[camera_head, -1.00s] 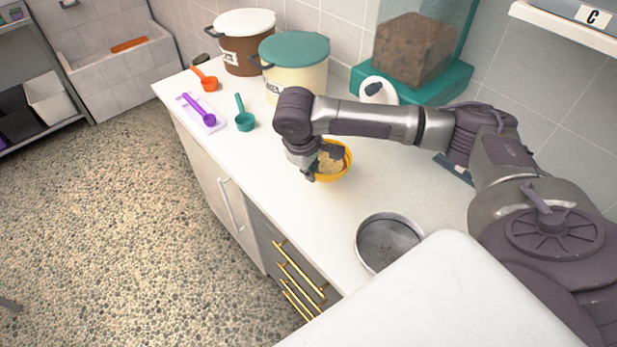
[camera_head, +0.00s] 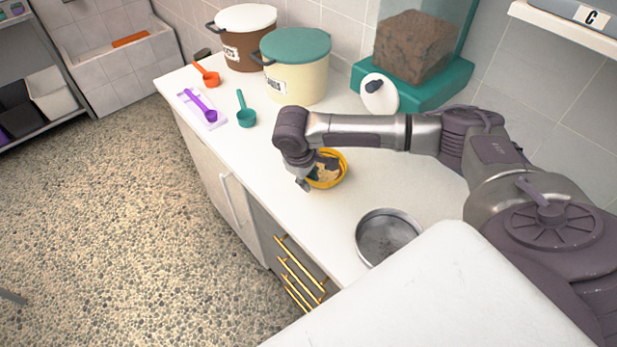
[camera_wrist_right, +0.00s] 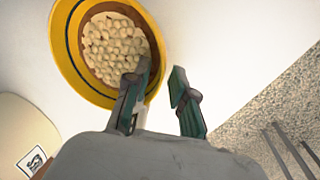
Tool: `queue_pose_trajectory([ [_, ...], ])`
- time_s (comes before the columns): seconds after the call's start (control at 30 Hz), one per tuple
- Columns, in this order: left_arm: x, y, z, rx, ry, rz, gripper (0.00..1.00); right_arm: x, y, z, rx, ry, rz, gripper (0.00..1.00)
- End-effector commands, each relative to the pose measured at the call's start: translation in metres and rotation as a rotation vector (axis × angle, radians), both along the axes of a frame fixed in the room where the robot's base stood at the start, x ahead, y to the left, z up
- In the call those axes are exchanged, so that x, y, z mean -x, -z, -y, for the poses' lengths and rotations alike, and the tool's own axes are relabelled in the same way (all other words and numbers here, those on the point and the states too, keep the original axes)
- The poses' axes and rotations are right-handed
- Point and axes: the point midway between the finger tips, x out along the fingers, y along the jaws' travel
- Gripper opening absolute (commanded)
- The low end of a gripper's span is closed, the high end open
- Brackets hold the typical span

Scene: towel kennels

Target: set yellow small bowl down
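The small yellow bowl (camera_head: 343,177) is on the white counter, upright as far as I can tell, with pale pellets inside. The right wrist view shows its yellow rim (camera_wrist_right: 73,65) and the pellets. My right gripper (camera_head: 310,182) is at the bowl's near left side. In the right wrist view its two fingers (camera_wrist_right: 158,92) stand apart, with the bowl's rim between them; one finger is over the inside and the other is outside. A visible gap remains around the rim. My left gripper is not in view.
A round metal pan (camera_head: 388,236) sits on the counter nearer me. Teal (camera_head: 246,115), purple (camera_head: 203,107) and orange (camera_head: 207,76) scoops lie at the left. Lidded canisters (camera_head: 296,75) and a teal-based dispenser (camera_head: 440,88) stand at the back. Counter right of the bowl is clear.

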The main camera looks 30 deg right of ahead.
Motion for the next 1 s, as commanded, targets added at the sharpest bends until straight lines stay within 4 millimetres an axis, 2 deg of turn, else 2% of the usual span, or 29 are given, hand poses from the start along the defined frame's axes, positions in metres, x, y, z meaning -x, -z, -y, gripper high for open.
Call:
queue_pose_trajectory([
  [0.3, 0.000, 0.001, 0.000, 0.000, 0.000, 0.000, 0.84, 0.000, -0.001, 0.000, 0.000, 0.000, 0.000, 0.31],
  [0.43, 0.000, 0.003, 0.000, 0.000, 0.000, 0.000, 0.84, 0.000, -0.011, -0.002, -0.001, -0.001, 0.003, 0.31],
  [0.57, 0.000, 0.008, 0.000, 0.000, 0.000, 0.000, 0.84, 0.001, -0.033, -0.008, -0.002, -0.001, 0.004, 0.31],
  [0.8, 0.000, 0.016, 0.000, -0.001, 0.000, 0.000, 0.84, 0.005, -0.084, -0.019, -0.002, -0.001, 0.004, 0.31],
  [1.0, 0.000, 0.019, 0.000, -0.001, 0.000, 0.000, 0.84, 0.007, -0.112, -0.026, -0.002, -0.001, 0.002, 0.31],
])
